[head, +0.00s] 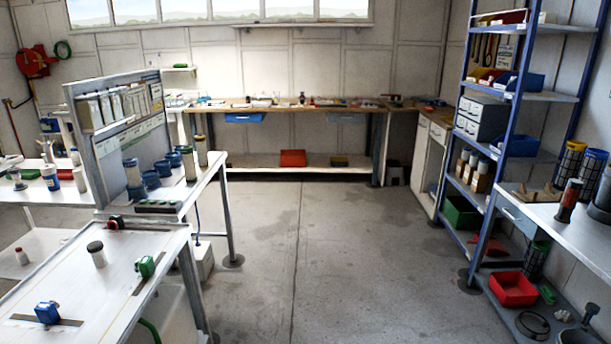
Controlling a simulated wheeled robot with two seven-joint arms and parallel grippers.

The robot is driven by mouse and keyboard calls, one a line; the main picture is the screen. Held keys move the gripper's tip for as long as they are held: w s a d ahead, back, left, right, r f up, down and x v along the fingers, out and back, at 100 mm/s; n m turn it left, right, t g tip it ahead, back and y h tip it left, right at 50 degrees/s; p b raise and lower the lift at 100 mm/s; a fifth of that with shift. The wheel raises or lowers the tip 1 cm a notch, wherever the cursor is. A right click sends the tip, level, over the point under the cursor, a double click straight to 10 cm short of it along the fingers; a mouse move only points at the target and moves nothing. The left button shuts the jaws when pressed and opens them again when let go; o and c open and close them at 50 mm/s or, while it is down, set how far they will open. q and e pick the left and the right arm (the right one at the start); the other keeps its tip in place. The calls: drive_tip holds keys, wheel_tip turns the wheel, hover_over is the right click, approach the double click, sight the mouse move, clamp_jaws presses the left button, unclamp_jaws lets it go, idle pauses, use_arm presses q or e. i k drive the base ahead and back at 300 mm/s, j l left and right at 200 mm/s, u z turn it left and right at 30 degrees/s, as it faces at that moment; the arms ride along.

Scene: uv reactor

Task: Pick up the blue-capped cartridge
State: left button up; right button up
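Neither of my grippers is in the head view. On the left bench, a cylinder with a dark blue top (132,172) stands upright in front of the grey panel. Several short blue round pieces (151,180) stand beside it. On the right, a dark mesh cylinder with a blue rim (590,168) stands at the back of the right bench.
The near left table (100,272) holds a blue clamp-like block (47,312), a green one (145,267) and a dark-capped white jar (97,254). A blue-framed shelf (520,97) and a red bin (513,289) stand right. The middle floor (290,250) is clear.

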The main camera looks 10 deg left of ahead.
sight(131, 164)
drive_tip(key=i+u, duration=0.3)
drive_tip(key=i, duration=0.3)
drive_tip(key=i+u, duration=0.3)
drive_tip(key=i, duration=0.25)
drive_tip(key=i+l+u, duration=0.3)
drive_tip(key=i, duration=0.3)
drive_tip(key=i+u, duration=0.25)
drive_tip(key=u, duration=0.2)
drive_tip(key=i+l+u, duration=0.2)
drive_tip(key=u, duration=0.2)
drive_tip(key=i+l+u, duration=0.25)
drive_tip(key=u, duration=0.2)
drive_tip(key=i+l+u, duration=0.15)
drive_tip(key=u, duration=0.25)
drive_tip(key=i+l+u, duration=0.1)
drive_tip(key=l+u, duration=0.8)
drive_tip(key=i+l+u, duration=0.15)
drive_tip(key=l+u, duration=0.15)
drive_tip(key=i+l+u, duration=0.15)
drive_tip(key=l+u, duration=0.5)
drive_tip(key=l, duration=0.2)
drive_tip(key=i+l+u, duration=0.1)
drive_tip(key=l+u, duration=0.2)
drive_tip(key=l, duration=0.15)
